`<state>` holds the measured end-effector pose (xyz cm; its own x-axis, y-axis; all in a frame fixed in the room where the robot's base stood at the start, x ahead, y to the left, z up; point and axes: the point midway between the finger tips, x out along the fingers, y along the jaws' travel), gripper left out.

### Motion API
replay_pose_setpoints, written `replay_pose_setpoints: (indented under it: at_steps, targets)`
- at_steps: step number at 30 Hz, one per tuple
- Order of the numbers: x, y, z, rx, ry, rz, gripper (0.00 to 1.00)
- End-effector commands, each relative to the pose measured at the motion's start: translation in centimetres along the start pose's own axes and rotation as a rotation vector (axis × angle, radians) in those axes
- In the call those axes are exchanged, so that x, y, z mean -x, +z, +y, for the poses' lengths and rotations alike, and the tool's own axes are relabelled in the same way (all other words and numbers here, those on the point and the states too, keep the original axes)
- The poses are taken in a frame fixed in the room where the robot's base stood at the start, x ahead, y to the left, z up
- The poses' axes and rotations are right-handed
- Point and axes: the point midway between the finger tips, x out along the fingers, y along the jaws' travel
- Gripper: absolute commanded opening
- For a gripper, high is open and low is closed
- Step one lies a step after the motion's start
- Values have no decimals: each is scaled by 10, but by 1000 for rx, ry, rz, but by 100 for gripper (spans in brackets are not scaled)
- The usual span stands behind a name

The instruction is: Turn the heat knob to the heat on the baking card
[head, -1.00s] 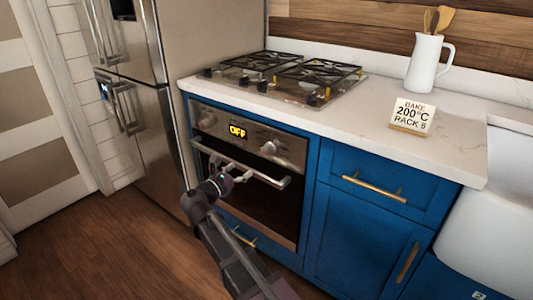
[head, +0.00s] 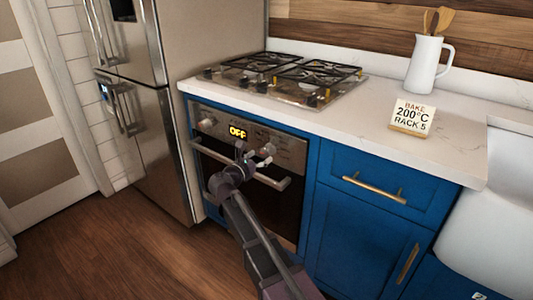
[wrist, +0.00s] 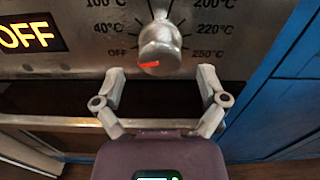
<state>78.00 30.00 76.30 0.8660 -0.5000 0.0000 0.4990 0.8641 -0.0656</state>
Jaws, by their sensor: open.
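The heat knob (wrist: 160,48) is a round silver knob on the oven panel, with a red mark on its lower left side near the OFF label. Printed heats around it run from 40°C and 100°C on the left to 200°C, 220°C and 250°C on the right. The oven display (head: 238,132) reads OFF. The baking card (head: 411,116) on the counter reads BAKE 200°C RACK 5. My gripper (wrist: 160,74) is open and empty, its fingers spread to either side just below the knob in the wrist view. In the head view my gripper (head: 254,154) partly covers the knob area.
The oven door handle (head: 270,181) runs across below the panel. Another knob (head: 207,123) sits at the panel's left. A gas hob (head: 290,92) and a white jug (head: 424,65) with wooden utensils are on the counter. The fridge (head: 165,130) stands left of the oven.

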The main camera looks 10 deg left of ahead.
Motion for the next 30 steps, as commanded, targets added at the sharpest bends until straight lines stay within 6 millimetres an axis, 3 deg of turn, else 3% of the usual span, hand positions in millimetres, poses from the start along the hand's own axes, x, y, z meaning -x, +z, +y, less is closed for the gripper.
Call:
replay_pose_setpoints:
  at_steps: [3,9,21,23,27,30]
  targets:
    - [-17,0,1,0,-2,0,92]
    - [-32,0,0,0,0,0,92]
    - [-35,0,0,0,0,0,92]
    - [-35,0,0,0,0,0,77]
    - [-35,0,0,0,0,0,35]
    - [-35,0,0,0,0,0,10]
